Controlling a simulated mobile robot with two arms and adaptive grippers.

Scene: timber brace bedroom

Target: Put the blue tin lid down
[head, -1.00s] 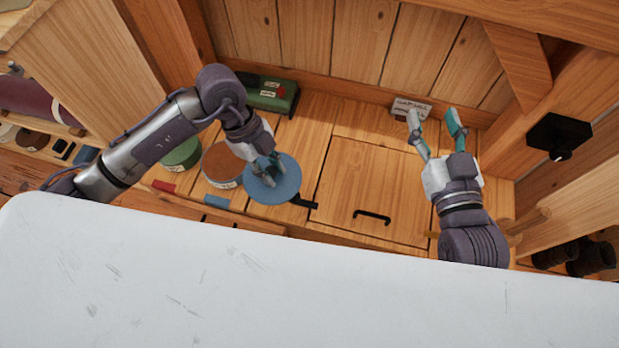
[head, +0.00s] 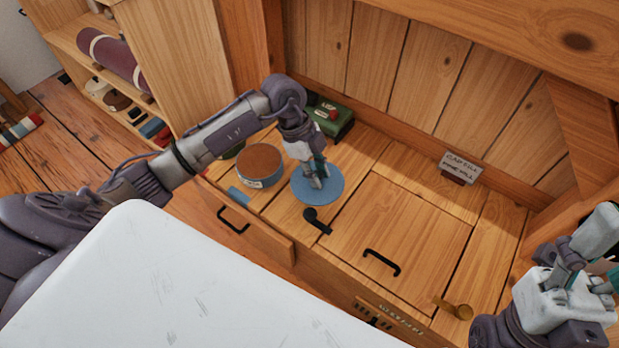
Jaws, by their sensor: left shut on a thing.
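The blue tin lid (head: 332,195) is a round flat disc. It lies level at or just above the wooden bench top (head: 365,150); I cannot tell whether it touches. My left gripper (head: 316,182) points down and is shut on the lid near its middle, hiding part of it. An open round tin (head: 260,163) with a blue wall and brown contents stands to the left of the lid. My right gripper (head: 598,258) is at the right edge, partly cut off, its fingers apart and empty.
A black latch-like piece (head: 317,221) lies close to the lid's front edge. A green box (head: 332,117) stands behind the lid, and a small sign (head: 459,168) at the back.

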